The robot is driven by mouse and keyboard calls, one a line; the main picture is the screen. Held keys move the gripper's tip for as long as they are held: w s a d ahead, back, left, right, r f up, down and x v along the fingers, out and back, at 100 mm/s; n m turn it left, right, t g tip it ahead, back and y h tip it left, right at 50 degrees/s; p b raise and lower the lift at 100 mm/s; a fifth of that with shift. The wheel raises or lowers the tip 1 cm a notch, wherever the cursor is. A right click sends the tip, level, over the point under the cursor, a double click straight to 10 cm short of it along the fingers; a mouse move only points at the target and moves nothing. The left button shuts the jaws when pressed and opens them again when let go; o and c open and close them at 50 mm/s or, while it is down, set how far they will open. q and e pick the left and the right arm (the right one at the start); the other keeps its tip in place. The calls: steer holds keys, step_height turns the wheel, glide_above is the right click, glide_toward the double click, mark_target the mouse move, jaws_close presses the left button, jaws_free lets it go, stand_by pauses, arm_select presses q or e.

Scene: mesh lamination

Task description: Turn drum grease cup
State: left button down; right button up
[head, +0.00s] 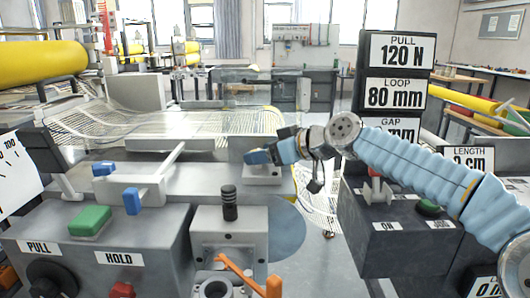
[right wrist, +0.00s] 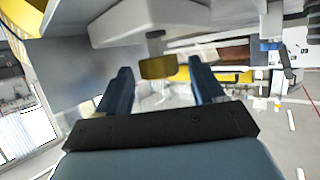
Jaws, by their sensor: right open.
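A small brass-yellow cup (right wrist: 158,67), which looks like the drum grease cup, hangs on a short stem below a pale grey machine part (right wrist: 150,22) in the right wrist view. My right gripper (right wrist: 158,88) is open. Its two dark blue fingers stand to either side of the cup in that view, with a gap on each side; I cannot tell how far beyond the fingertips it is. In the head view my right gripper (head: 258,157) is at a light grey block (head: 262,175) by the drum bench, and the cup is not visible there. My left gripper is not in view.
A wire mesh (head: 190,122) spreads behind the bench. A black knob (head: 229,200) on a grey housing and an orange lever (head: 245,275) stand in front. A black sign tower (head: 395,85) and dark control box (head: 405,225) are at right.

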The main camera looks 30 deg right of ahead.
steer(key=c, duration=1.1)
steer(key=shift+o, duration=0.2)
steer(key=shift+m+h, duration=0.3)
steer(key=shift+h, duration=0.1)
steer(key=m+h, duration=0.3)
steer(key=shift+s+a+f+t, duration=0.1)
steer(key=shift+a+t, duration=0.05)
steer(key=shift+t, duration=0.25)
steer(key=shift+f+m+h, duration=0.15)
steer(key=shift+m+h, duration=0.25)
steer(key=shift+h, duration=0.3)
steer(key=m+h+b, duration=0.1)
steer(key=h+b, duration=0.1)
steer(key=b, duration=0.1)
steer(key=a+m+h+b, duration=0.1)
steer(key=m+h+b, duration=0.1)
steer(key=b, duration=0.2)
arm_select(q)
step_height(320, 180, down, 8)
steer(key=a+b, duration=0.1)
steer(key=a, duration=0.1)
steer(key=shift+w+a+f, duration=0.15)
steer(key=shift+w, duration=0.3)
arm_select(e)
steer(key=shift+a+r+m+g+h, duration=0.1)
steer(key=shift+r+m+g+h, duration=0.1)
steer(key=shift+m+g+h, duration=0.5)
